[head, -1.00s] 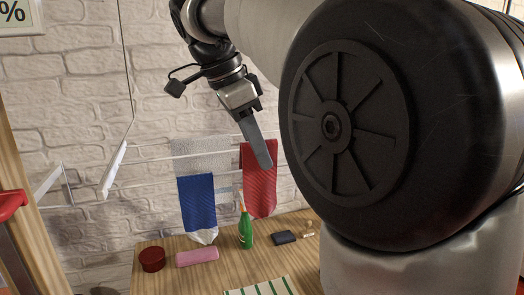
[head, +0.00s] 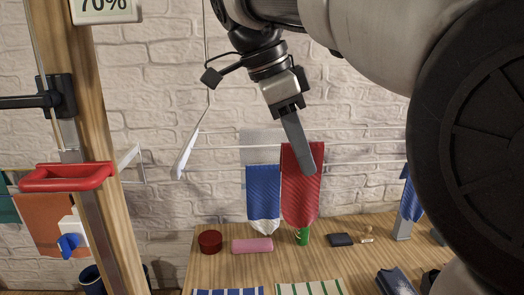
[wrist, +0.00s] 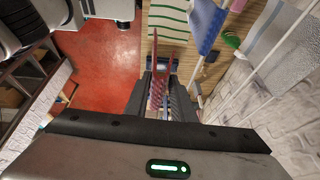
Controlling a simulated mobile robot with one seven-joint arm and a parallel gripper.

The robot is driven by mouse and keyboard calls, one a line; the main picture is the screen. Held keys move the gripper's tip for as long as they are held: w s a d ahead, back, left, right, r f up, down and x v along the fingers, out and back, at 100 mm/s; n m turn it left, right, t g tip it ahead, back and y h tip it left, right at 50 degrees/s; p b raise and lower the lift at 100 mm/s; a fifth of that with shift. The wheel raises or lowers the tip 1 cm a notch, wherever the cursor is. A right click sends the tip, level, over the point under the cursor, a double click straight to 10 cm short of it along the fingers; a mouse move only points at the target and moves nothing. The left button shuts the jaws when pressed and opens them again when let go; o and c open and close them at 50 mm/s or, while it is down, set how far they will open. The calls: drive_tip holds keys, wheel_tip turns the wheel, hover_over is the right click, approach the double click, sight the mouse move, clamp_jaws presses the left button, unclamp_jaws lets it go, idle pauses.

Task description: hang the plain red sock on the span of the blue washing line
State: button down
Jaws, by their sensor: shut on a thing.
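The red sock (head: 300,205), with a fine ribbed surface, hangs down from my gripper (head: 309,164). The long grey finger lies across its front, so the sock's grip point is partly hidden. In the wrist view, my gripper (wrist: 168,85) is shut and the sock (wrist: 156,96) shows as a narrow red strip at the fingers. White wires (head: 228,147) run along the brick wall behind the sock; I cannot tell whether it touches them. I cannot make out a blue line. A blue cloth with a white lower end (head: 263,190) hangs just left of the sock.
Below is a wooden table with a dark red pot (head: 210,241), a pink box (head: 252,245), a partly hidden green bottle (head: 302,237) and a dark wallet (head: 340,240). A post with a red handle (head: 68,177) stands left. Another blue cloth (head: 411,203) hangs right.

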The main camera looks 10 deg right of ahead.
drive_tip(key=shift+r+p, duration=2.7)
drive_tip(key=shift+r, duration=0.5)
drive_tip(key=shift+f, duration=0.1)
